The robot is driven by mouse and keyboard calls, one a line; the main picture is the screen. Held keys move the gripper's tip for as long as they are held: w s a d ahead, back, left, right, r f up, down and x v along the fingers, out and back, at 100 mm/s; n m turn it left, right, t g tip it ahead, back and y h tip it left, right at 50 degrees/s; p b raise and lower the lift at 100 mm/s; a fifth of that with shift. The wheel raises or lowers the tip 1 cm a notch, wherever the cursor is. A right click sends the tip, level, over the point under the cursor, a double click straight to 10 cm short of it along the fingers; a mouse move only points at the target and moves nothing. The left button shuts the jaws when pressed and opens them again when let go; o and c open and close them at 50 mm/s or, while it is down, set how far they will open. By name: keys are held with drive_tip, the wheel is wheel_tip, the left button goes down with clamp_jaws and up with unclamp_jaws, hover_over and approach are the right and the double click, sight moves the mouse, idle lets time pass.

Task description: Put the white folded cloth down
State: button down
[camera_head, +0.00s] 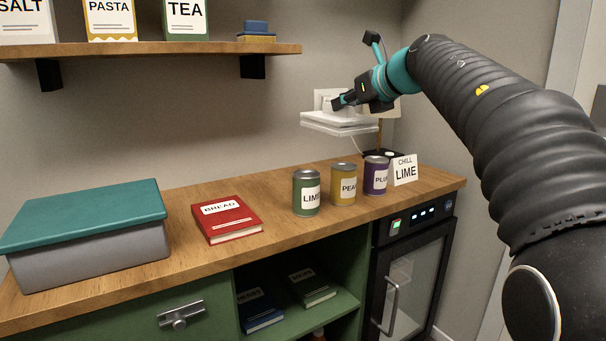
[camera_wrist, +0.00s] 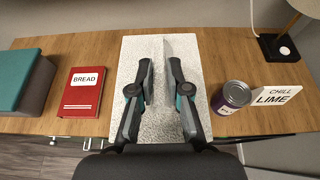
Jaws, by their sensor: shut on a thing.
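The white folded cloth (camera_head: 325,119) hangs level in the air above the back right of the counter. My gripper (camera_head: 345,101) is shut on a raised ridge in its middle. In the wrist view the cloth (camera_wrist: 125,75) spreads flat as a speckled white rectangle, and my two fingertips (camera_wrist: 160,66) pinch its ridge from both sides. In the head view, clear space shows between the cloth and the cans below. The cloth hides the green and yellow cans from the wrist view.
Bare wood lies between book and green can. A shelf (camera_head: 180,49) hangs left.

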sight(345, 122)
drive_tip(key=shift+s+a+f+b, duration=0.15)
drive_tip(key=shift+a+f+b, duration=0.3)
drive_tip(key=shift+a+f, duration=1.15)
drive_tip(key=shift+s+a+f+b, duration=0.2)
drive_tip(key=shift+a+f+b, duration=0.2)
drive_tip(key=shift+a+f, duration=1.15)
drive_tip(key=shift+s+a+f+b, duration=0.15)
drive_tip(key=shift+a+f+b, duration=0.3)
drive_tip(key=shift+a+f, duration=1.15)
drive_tip(key=shift+d+f, duration=0.3)
drive_tip(key=shift+f, duration=0.35)
drive_tip(key=c, duration=1.1)
unclamp_jaws()
drive_tip(key=shift+c, duration=0.2)
drive_tip(key=shift+r, duration=0.4)
drive_tip(key=v, duration=1.2)
drive_tip(key=shift+s+a+r, duration=0.1)
drive_tip(key=shift+r, duration=0.1)
